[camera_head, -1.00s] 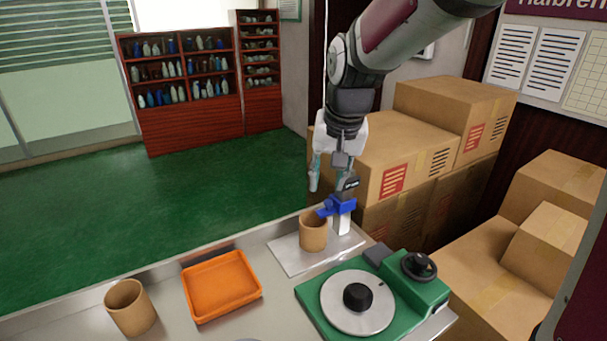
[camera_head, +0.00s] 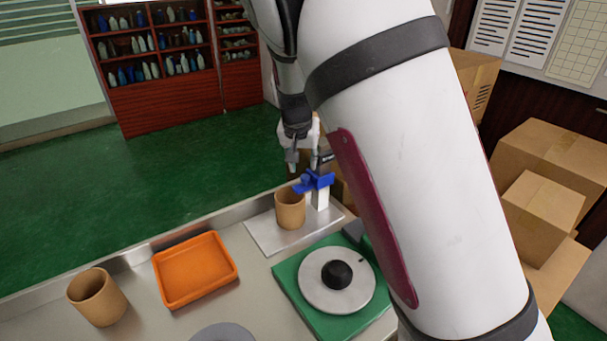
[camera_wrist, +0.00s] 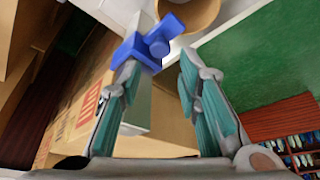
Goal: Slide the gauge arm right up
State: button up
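The gauge is a pale upright post (camera_head: 321,200) on a light base plate (camera_head: 268,236), with a blue gauge arm (camera_head: 314,182) low on it. The arm's blue end reaches left toward the rim of a brown cup (camera_head: 290,210) on the same plate. My gripper (camera_head: 302,158) is just above the blue arm, fingers pointing down, partly hidden. In the wrist view my gripper (camera_wrist: 158,68) has its teal-padded fingers apart. The blue gauge arm (camera_wrist: 145,48) lies at the fingertips, nearer the left finger; whether it touches is unclear.
A green turntable unit (camera_head: 300,290) with a grey disc and black knob stands in front of the plate. An orange tray (camera_head: 195,268) and another brown cup (camera_head: 97,297) are at left. Cardboard boxes (camera_head: 540,205) stand at right, partly hidden by my arm.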

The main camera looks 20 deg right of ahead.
aim_at(305, 177)
jog(key=x, duration=0.6)
jog(key=shift+d+f+b, duration=0.1)
jog(key=shift+f+b, duration=0.15)
jog(key=shift+b, duration=0.05)
grip_shut()
